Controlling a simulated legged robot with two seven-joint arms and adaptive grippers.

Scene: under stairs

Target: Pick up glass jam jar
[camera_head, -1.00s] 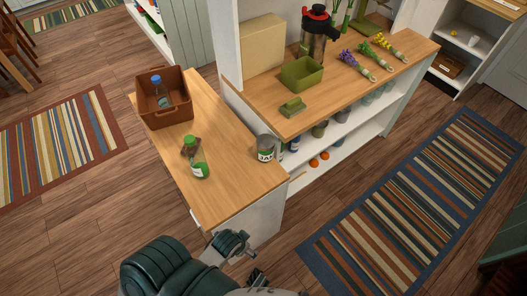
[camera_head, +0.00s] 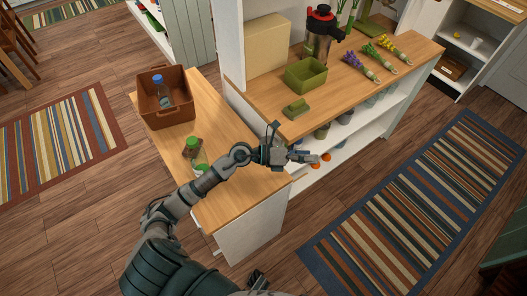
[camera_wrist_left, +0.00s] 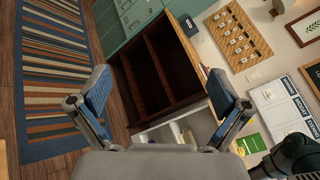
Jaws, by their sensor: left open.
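Two green-lidded containers stand on the low wooden counter (camera_head: 225,120): a dark one (camera_head: 192,149) and one with a pale body (camera_head: 201,172), partly covered by my left arm. I cannot tell for sure which, if either, is the glass jam jar. A grey-topped labelled container at the counter's right edge, seen earlier, is hidden behind my left wrist. My left gripper (camera_head: 308,157) reaches past that edge, in front of the shelf unit. In the wrist view its two fingers (camera_wrist_left: 158,95) are wide apart with nothing between them.
A brown bin (camera_head: 165,112) with a blue bottle (camera_head: 160,92) stands at the counter's far left.

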